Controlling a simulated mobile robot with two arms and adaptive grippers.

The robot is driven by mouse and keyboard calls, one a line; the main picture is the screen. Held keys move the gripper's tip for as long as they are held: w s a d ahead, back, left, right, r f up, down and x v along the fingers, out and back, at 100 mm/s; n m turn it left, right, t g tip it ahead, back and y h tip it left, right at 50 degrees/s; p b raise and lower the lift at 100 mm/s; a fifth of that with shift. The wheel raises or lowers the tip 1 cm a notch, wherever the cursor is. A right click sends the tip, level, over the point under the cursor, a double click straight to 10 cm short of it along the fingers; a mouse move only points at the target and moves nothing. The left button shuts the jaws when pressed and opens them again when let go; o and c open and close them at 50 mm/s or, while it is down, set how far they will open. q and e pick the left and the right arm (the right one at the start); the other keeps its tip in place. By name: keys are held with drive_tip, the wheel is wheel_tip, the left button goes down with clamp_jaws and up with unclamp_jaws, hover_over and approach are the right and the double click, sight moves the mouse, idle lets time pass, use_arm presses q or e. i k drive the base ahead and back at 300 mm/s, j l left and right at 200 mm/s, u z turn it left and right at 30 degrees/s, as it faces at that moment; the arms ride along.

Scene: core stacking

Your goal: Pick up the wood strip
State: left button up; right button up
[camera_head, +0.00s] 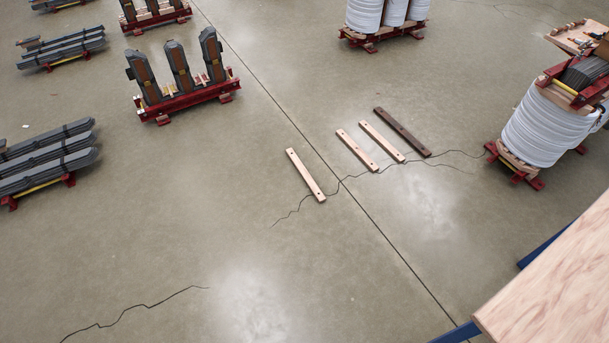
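Several wood strips lie flat on the concrete floor near the middle of the head view. One light strip (305,174) lies apart on the left. A second light strip (357,150) and a third light strip (382,141) lie side by side to its right. A dark brown strip (402,132) lies at the right end of the group. All lie at a similar slant, with small dark holes or dots near their ends. I cannot tell which strip the task means. Neither of my grippers is in view.
A wooden tabletop (555,285) with blue supports fills the lower right corner. A white coil assembly (545,128) stands right of the strips. A red-based core frame (187,94) and stacked grey bars (45,160) stand left. Floor around the strips is clear, with cracks.

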sight(316, 190)
drive_tip(key=z, duration=0.3)
drive_tip(key=i+j+z, duration=0.15)
drive_tip(key=z, duration=0.2)
drive_tip(key=i+j+z, duration=0.2)
drive_tip(key=z, duration=0.15)
drive_tip(key=i+j+z, duration=0.1)
drive_tip(key=j+z, duration=0.3)
drive_tip(key=l, duration=0.1)
